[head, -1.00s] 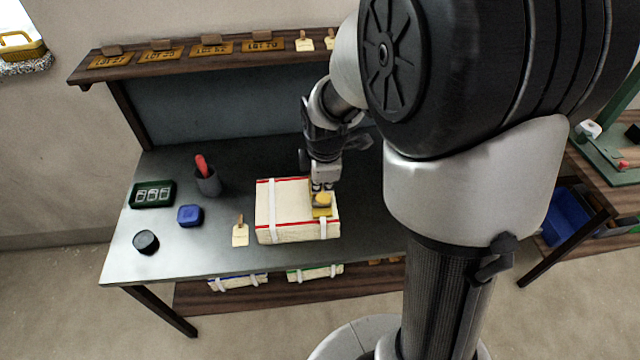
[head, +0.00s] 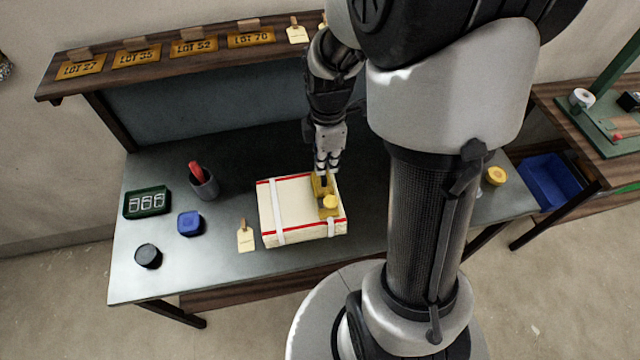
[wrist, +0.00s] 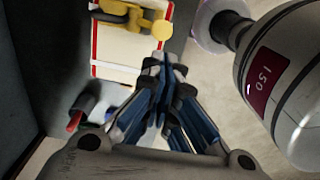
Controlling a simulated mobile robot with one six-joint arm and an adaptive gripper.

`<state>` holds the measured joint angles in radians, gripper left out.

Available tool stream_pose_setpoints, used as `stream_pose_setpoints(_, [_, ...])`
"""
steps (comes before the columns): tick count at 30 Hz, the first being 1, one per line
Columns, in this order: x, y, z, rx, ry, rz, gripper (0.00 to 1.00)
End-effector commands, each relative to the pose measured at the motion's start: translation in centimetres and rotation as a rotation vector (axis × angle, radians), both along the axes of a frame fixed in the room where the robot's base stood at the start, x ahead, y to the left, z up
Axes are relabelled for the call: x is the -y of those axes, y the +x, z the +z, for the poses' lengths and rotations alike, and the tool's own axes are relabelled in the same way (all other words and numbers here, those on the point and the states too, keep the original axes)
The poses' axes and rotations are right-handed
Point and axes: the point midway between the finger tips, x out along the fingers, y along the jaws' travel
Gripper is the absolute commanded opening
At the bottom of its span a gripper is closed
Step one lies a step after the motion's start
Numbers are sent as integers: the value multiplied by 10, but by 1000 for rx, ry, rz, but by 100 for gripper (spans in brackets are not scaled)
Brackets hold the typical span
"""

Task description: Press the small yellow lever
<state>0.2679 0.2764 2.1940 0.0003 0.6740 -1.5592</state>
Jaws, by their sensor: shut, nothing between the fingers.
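A small yellow device (head: 322,188) with a round pale-yellow knob (head: 330,202) sits on the right part of a cream box's top. The cream box (head: 295,196) has red edge lines and white straps and lies flat on the grey bench. My gripper (head: 325,176) points down right behind the knob, with its fingers shut and empty. I cannot tell whether the fingertips touch the device. In the wrist view the yellow device (wrist: 125,14) and its knob (wrist: 161,29) lie just beyond the shut fingertips (wrist: 160,60).
A tan tag (head: 245,238) lies left of the box. Further left are a blue block (head: 190,223), a black round item (head: 148,256), a green tray (head: 147,202) and a grey cup (head: 203,184) with a red item. A labelled grey-white cylinder (wrist: 290,85) fills the wrist view's right side.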

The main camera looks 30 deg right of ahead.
Motion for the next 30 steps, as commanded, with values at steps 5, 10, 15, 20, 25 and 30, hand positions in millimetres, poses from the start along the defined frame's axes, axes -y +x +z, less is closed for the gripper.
stream_pose_setpoints(5, [0,0,-1,1,0,0,0])
stream_pose_setpoints(10, [0,0,-13,-1,0,0,0])
stream_pose_setpoints(15, [-1,-1,-46,-5,1,0,0])
stream_pose_setpoints(20, [0,-1,-81,-3,1,0,0])
stream_pose_setpoints(25, [0,-1,-113,-2,1,0,0])
stream_pose_setpoints(30, [0,0,-133,0,0,0,0])
